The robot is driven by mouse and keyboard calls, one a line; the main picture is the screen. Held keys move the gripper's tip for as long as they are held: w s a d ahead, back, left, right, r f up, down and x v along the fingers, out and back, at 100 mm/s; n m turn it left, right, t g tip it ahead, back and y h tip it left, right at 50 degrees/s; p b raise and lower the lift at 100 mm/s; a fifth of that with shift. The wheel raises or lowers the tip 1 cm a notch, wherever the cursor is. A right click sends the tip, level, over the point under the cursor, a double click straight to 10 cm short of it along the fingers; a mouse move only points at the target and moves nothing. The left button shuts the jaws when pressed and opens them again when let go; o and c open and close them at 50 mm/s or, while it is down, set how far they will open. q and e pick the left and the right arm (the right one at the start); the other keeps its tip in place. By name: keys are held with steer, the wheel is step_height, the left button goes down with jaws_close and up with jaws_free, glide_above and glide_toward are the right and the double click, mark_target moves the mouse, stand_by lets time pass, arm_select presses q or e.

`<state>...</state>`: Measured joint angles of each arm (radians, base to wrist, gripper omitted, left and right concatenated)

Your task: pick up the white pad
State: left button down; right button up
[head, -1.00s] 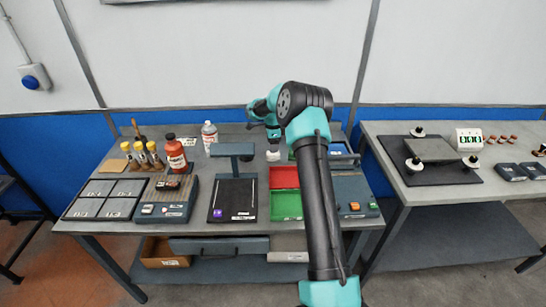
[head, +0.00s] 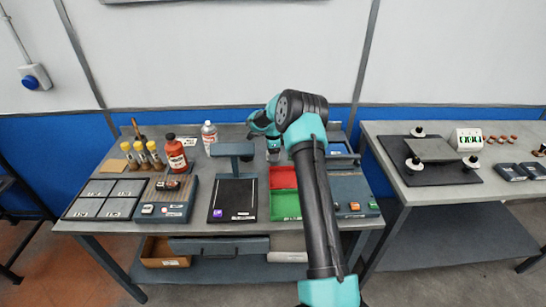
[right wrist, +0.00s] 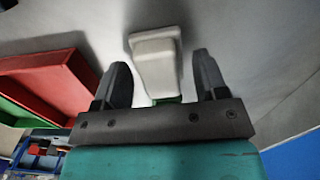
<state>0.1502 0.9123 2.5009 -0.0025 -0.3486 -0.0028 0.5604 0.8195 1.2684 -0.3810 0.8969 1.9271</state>
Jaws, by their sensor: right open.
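The white pad (right wrist: 155,48) shows in the right wrist view as a pale block with rounded edges, a bit of green at its lower end. It lies on the grey bench top. My right gripper (right wrist: 161,64) is open, with one dark finger on each side of the pad in the picture and a gap at both sides. In the head view my right gripper (head: 273,150) is low over the back of the bench, right of the grey stand. The pad is hidden behind it there. My left gripper is not in view.
A red bin (head: 283,177) and a green bin (head: 286,205) are in front of the gripper. A grey stand (head: 235,150) is to its left, with a clear bottle (head: 209,138) and a red-brown bottle (head: 176,155) farther left. The back wall is close behind the bench.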

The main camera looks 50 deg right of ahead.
steer(key=c, duration=1)
step_height(320, 180, up, 10)
steer(key=shift+r, duration=0.1)
stand_by(0.5)
